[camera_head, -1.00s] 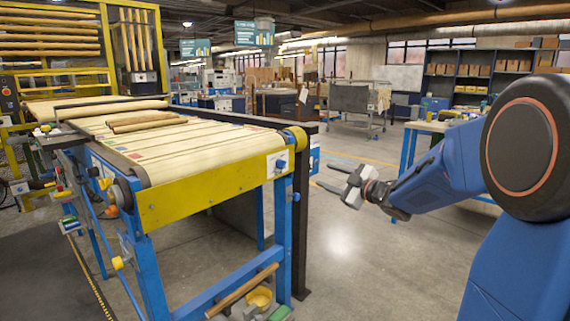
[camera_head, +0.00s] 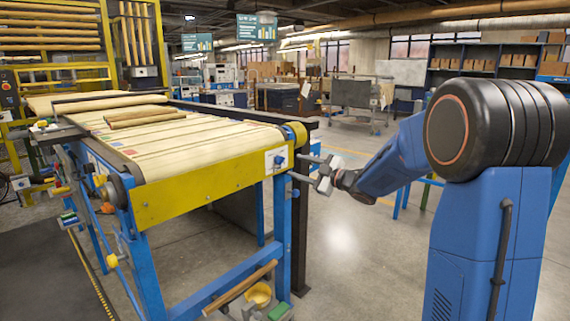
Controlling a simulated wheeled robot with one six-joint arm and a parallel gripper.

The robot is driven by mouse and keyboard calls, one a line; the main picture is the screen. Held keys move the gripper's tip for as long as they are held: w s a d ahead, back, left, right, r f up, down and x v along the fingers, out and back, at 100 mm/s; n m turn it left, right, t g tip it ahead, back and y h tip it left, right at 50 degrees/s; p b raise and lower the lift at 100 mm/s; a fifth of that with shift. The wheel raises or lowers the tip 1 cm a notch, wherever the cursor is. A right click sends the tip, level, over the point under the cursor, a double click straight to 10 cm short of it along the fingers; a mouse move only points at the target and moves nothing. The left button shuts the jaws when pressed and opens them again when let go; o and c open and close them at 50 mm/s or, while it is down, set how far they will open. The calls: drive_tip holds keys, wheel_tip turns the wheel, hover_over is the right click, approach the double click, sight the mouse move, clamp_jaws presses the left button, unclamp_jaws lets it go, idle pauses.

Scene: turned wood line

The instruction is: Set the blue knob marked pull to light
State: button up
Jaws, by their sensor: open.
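A small blue knob (camera_head: 278,160) sits on a white plate (camera_head: 269,165) at the right end of the conveyor's yellow side rail. The marks around the knob are too small to read. My gripper (camera_head: 299,167) is open and empty. Its two fingers point left, toward the knob, and appear just right of the plate. How far apart in depth the fingers and the knob are, I cannot tell.
The conveyor (camera_head: 200,148) with wooden pieces on its belt fills the left and middle. A dark upright post (camera_head: 301,230) stands at its right end, close to my gripper.

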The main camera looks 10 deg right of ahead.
sight(280, 160)
drive_tip(key=x, duration=0.7)
drive_tip(key=shift+a, duration=0.1)
drive_tip(key=c, duration=1.1)
